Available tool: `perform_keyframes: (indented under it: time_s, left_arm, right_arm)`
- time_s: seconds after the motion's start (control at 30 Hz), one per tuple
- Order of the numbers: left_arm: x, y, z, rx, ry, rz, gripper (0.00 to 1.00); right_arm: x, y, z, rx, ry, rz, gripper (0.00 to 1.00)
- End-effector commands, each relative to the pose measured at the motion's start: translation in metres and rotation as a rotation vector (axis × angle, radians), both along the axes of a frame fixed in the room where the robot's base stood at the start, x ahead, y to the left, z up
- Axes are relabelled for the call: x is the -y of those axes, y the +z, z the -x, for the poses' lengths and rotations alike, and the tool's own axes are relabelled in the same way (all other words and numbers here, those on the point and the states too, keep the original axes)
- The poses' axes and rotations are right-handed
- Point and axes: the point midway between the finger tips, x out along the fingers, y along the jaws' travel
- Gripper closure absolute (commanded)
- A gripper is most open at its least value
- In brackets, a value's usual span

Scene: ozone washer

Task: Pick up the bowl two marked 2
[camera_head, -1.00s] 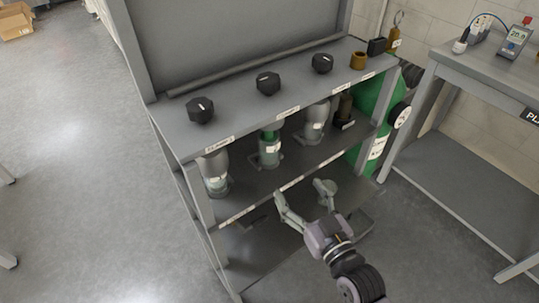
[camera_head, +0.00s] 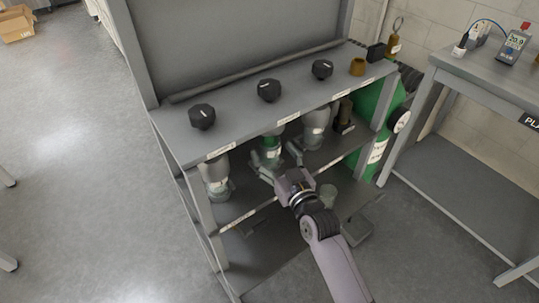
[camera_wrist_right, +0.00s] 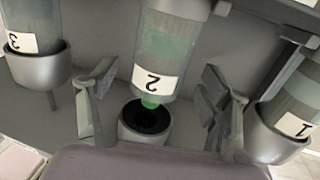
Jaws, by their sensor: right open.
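The bowl marked 2 (camera_head: 272,148) is a clear cylinder with green contents, in the middle of the row under the cabinet top. In the right wrist view, bowl two (camera_wrist_right: 165,55) carries a white label with an upside-down 2. A small green tip shows at its lower end, over a grey ring (camera_wrist_right: 145,122) with a dark opening. My right gripper (camera_head: 268,167) is open at the bowl. In the wrist view its fingers (camera_wrist_right: 155,92) stand apart on either side of the bowl's lower end, with no visible grip. My left gripper is not in view.
Bowls marked 3 (camera_wrist_right: 32,28) and 1 (camera_wrist_right: 292,105) flank bowl two in the wrist view. The cabinet top (camera_head: 235,118) with black knobs overhangs the row. A green cylinder (camera_head: 371,105) stands at the right, beside a table (camera_head: 480,82).

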Motion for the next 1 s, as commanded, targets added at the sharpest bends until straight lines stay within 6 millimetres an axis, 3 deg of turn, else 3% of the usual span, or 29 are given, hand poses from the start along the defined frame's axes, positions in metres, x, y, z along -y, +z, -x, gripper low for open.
perform_keyframes:
  time_s: [0.2,0.47,1.0]
  left_arm:
    - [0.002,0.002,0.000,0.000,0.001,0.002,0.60]
    - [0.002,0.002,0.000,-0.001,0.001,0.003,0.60]
    - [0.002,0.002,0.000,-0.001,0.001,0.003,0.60]
  right_arm:
    - [-0.011,0.001,-0.027,0.000,-0.001,-0.001,0.28]
    - [-0.012,0.000,-0.029,0.000,-0.001,0.000,0.28]
    - [-0.012,0.000,-0.029,0.000,-0.001,0.000,0.64]
